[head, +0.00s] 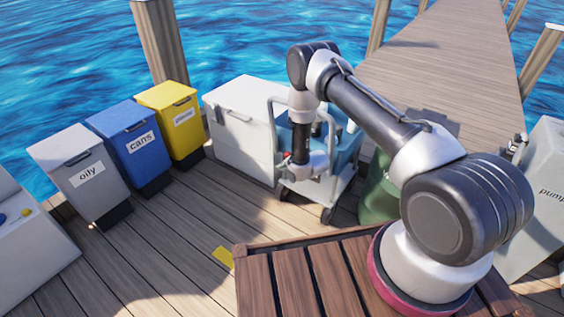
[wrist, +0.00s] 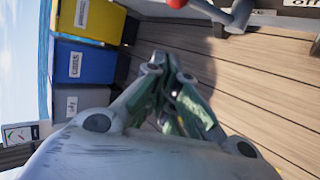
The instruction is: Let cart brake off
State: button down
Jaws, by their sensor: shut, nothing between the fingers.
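The cart (head: 343,187) stands on the deck in the head view, a white frame on dark wheels with blue contents, partly covered by my arm. In the wrist view a red ball knob (wrist: 176,3) on a grey bar shows at the top edge, cut off by the frame. A white label reading "off" (wrist: 306,3) is at the top right corner. My gripper (wrist: 184,97) is shut and empty in the wrist view. It appears below the red knob in the picture, apart from it. In the head view its fingers cannot be made out behind my wrist.
Grey "oily" (head: 80,175), blue "cans" (head: 130,143) and yellow (head: 172,120) bins line the left. A white chest (head: 240,130) stands beside the cart. A green drum (head: 377,195) and pump cabinet (head: 540,195) are right. Open planks lie in front.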

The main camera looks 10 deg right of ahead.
jog(key=w+f, duration=0.4)
jog(key=w, duration=0.4)
jog(key=shift+d+f, duration=0.15)
jog(key=shift+f, duration=0.25)
jog(key=shift+w, duration=0.1)
jog(key=shift+d, duration=0.15)
jog(key=shift+s+d+r+t, duration=0.1)
jog(key=shift+s+r+t, duration=0.05)
jog(key=shift+s+t, duration=0.15)
